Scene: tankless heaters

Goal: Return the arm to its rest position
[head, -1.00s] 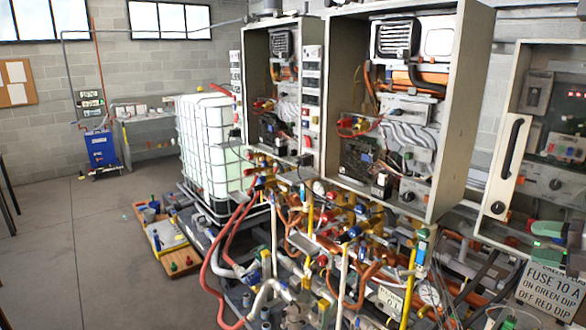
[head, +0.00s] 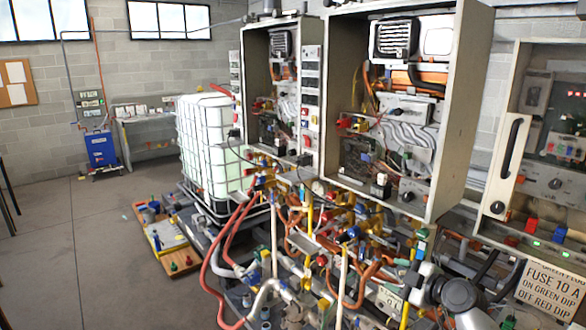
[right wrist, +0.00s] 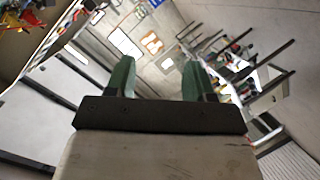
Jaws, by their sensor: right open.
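My right arm shows in the head view as grey and black links at the bottom right, in front of the pipes. My right gripper shows clearly in the right wrist view (right wrist: 158,80). Its two green fingers stand well apart with nothing between them. The fingers point into open room, away from the heater cabinets. My left gripper is in neither view.
The control panel (head: 545,130) at right has a red plug (head: 532,225) and a blue plug (head: 559,232) below it, beside a fuse sign (head: 551,290). Two open heater cabinets (head: 446,110) stand above dense pipes and hoses. A caged white tank (head: 205,150) stands left of them. The floor (head: 90,250) at left is mostly clear.

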